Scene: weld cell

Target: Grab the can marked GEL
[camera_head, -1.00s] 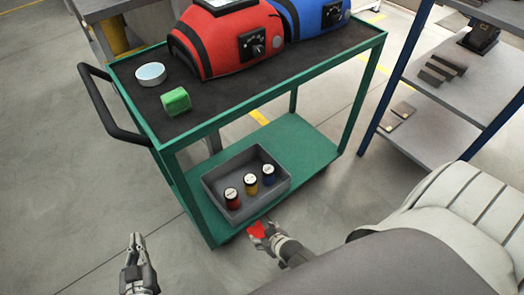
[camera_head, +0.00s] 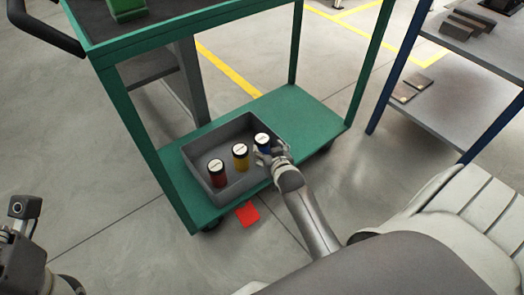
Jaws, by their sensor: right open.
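Three cans with black lids and pale top labels stand upright in a grey bin (camera_head: 215,194) on the lower shelf of a green cart: a red can (camera_head: 217,175), a yellow can (camera_head: 241,159) and a blue can (camera_head: 262,140). The lettering is too small to read, so I cannot tell which is marked GEL. My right gripper (camera_head: 268,155) is open at the bin's near right side, close to the blue can and partly covering it. I cannot tell whether they touch. My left gripper (camera_head: 22,232) is at the lower left, away from the cans, its jaw state unclear.
The cart's green lower shelf (camera_head: 305,112) is clear right of the bin. Its upper deck and green posts stand above and around the bin. A red patch (camera_head: 247,213) lies by the cart's near edge. A blue-posted grey shelf rack (camera_head: 450,105) stands at the right.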

